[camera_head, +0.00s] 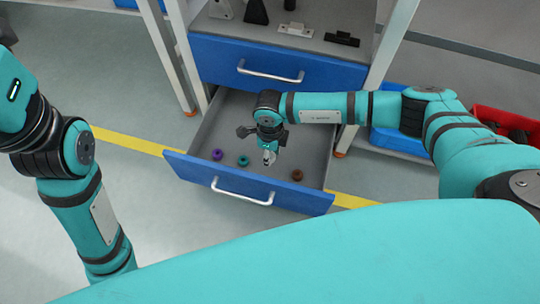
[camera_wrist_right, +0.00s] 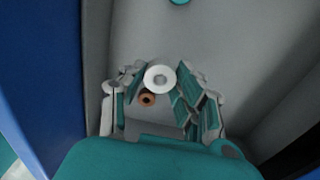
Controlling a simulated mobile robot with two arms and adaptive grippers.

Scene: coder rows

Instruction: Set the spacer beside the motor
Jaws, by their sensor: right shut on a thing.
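My right gripper (camera_head: 269,153) points down into the open blue drawer (camera_head: 245,195). In the right wrist view its fingers (camera_wrist_right: 162,90) are shut on a white ring (camera_wrist_right: 151,83), which looks like the spacer. The white ring shows only as a small pale patch at the fingertips in the head view (camera_head: 268,159). I cannot make out for sure which thing is the motor. My left arm is at the left, with its gripper out of view.
The drawer also holds a purple ring (camera_head: 217,154), a teal ring (camera_head: 243,160) and a brown ring (camera_head: 297,175). Several small parts, among them a black one (camera_head: 342,39), stand on the surface above. A red bin (camera_head: 505,124) and a blue bin (camera_head: 392,139) are at the right.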

